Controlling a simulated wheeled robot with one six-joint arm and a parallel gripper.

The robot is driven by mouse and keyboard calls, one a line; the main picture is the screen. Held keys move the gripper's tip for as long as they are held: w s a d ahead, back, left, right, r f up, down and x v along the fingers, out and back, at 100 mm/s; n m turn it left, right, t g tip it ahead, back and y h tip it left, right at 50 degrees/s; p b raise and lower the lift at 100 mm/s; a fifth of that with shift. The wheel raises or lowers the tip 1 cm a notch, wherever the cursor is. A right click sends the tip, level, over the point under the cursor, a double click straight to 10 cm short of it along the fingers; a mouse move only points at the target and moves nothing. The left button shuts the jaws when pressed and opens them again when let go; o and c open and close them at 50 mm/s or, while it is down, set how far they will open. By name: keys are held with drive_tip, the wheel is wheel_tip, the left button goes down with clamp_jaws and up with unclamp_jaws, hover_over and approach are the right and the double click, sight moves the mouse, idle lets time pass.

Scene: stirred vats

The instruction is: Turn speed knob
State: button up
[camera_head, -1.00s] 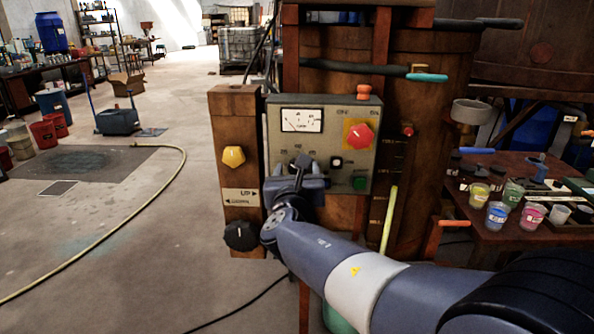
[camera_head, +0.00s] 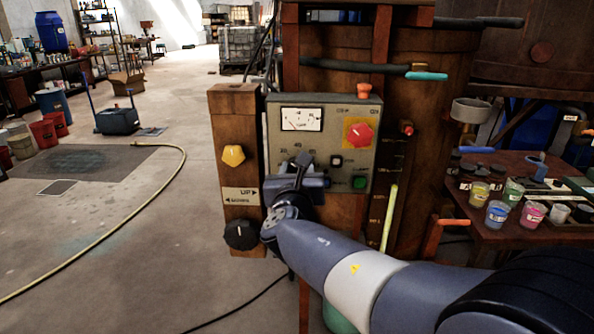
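The grey control panel (camera_head: 340,112) faces me on the wooden frame. It has a white dial gauge (camera_head: 302,119), a red knob (camera_head: 359,135) on a yellow plate, a small black switch (camera_head: 336,161) and a green button (camera_head: 359,182). My gripper (camera_head: 303,166) is at the panel's lower left, over a spot with scale markings around it. The speed knob there is mostly hidden behind my fingers. I cannot tell if they are closed on it.
A wooden post (camera_head: 233,105) left of the panel carries a yellow knob (camera_head: 233,155) and a black knob (camera_head: 240,235). A table (camera_head: 500,235) with cups stands at right. A yellow hose (camera_head: 120,225) lies on the open floor at left.

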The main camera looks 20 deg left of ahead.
drive_tip(key=shift+f+m+b, duration=0.1)
drive_tip(key=shift+m+b, duration=0.2)
drive_tip(key=shift+b, duration=0.1)
drive_tip(key=shift+m+b, duration=9.4)
drive_tip(key=shift+m, duration=0.1)
drive_tip(key=o, duration=1)
